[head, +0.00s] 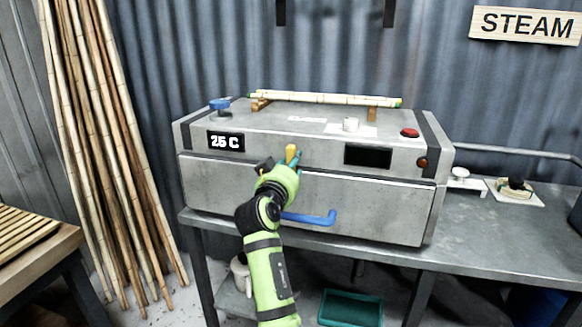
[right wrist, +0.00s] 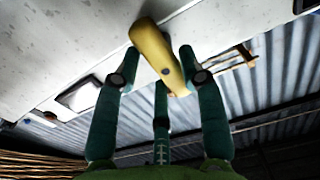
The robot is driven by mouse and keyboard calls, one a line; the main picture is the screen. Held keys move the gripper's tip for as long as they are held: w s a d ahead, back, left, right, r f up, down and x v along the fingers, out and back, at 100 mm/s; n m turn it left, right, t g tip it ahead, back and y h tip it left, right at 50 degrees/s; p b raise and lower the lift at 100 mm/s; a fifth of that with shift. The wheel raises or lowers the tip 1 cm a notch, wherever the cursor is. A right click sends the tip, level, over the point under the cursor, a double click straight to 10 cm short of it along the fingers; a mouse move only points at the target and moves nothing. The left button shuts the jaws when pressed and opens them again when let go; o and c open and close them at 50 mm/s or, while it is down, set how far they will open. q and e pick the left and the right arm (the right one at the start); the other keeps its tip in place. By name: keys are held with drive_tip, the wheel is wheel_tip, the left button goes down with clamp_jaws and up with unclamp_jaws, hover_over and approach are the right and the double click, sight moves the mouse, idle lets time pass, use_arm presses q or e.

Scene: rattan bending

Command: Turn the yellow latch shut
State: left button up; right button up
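The yellow latch (head: 291,153) is on the front of the grey steam box (head: 375,205), near the top edge of its door, and looks roughly upright. My right gripper (head: 283,168) is at the latch, partly covering it and the box front behind. In the right wrist view the latch (right wrist: 155,52) lies between the teal fingers of the open right gripper (right wrist: 160,68), with gaps visible on both sides. The door looks closed, with a blue handle (head: 310,218) below the gripper. My left gripper is not in view.
Rattan poles (head: 325,99) rest on top of the box, near a blue valve (head: 219,104) and a red button (head: 409,132). Tall poles (head: 100,150) lean at the left. The metal bench (head: 480,228) has small items at the right. A green tray (head: 350,308) lies below.

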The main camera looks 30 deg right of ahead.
idle(0.3)
wheel_tip(320, 180, up, 10)
idle(0.5)
drive_tip(key=shift+f, duration=0.1)
idle(0.3)
